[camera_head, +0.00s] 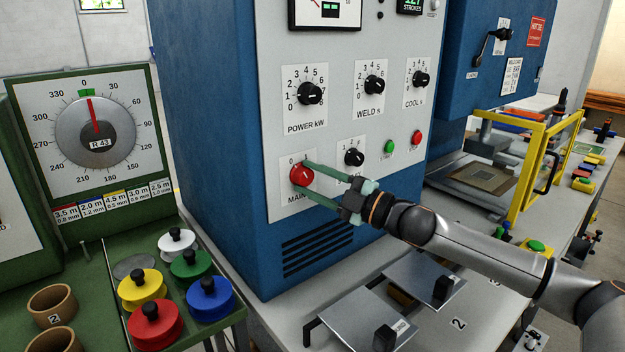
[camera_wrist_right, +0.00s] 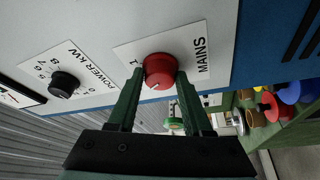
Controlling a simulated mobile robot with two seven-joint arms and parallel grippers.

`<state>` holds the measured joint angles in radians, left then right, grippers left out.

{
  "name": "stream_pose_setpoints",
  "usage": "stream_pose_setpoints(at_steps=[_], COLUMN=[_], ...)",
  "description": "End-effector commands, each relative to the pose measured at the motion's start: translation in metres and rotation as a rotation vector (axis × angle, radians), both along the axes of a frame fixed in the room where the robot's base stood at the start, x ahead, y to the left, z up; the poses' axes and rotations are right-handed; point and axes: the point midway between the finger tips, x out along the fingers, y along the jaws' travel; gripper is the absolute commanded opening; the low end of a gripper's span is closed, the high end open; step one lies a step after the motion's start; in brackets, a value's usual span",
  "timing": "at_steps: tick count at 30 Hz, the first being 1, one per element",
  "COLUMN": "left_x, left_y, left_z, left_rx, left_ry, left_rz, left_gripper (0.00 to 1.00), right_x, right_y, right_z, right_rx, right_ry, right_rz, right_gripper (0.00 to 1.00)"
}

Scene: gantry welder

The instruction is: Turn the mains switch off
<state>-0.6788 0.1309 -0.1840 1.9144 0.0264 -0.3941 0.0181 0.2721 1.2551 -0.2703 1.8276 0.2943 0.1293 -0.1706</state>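The mains switch is a round red knob (camera_head: 301,174) on a white plate marked MAINS, low on the front of the blue welder cabinet. A 0 shows at the plate's upper left; the knob's pointer direction is too small to tell. My right gripper (camera_head: 305,178) reaches in from the right, one green finger above the knob and one below. In the right wrist view the red knob (camera_wrist_right: 160,70) sits between the fingertips (camera_wrist_right: 159,80), which look spread just beside it. Firm contact is not visible. My left gripper is not in view.
Black knobs for power (camera_head: 310,93), weld (camera_head: 375,84) and cool (camera_head: 421,79) sit above. A small selector (camera_head: 354,157), a green button (camera_head: 389,147) and a red button (camera_head: 418,138) are close to my right gripper. A green dial unit (camera_head: 60,75) stands left.

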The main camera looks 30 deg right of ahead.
Motion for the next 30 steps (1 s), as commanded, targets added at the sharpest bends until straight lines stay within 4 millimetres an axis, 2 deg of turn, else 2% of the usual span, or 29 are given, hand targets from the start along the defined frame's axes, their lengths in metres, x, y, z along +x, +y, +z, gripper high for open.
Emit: stream_pose_setpoints(at_steps=[1,7,19,30], left_x=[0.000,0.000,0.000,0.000], left_y=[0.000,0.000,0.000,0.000], left_z=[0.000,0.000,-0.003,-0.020], left_rx=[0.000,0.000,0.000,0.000], left_ry=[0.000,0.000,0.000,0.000], left_rz=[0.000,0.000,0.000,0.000], left_gripper=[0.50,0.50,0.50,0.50], right_x=[0.000,0.000,-0.003,-0.023], right_y=[0.000,0.000,-0.002,-0.010], right_z=[0.000,0.000,-0.002,-0.008], right_rx=[0.000,0.002,0.004,0.001], right_ry=[0.001,0.001,0.002,0.005], right_rz=[0.000,0.000,0.000,0.001], right_gripper=[0.57,0.79,0.79,0.79])
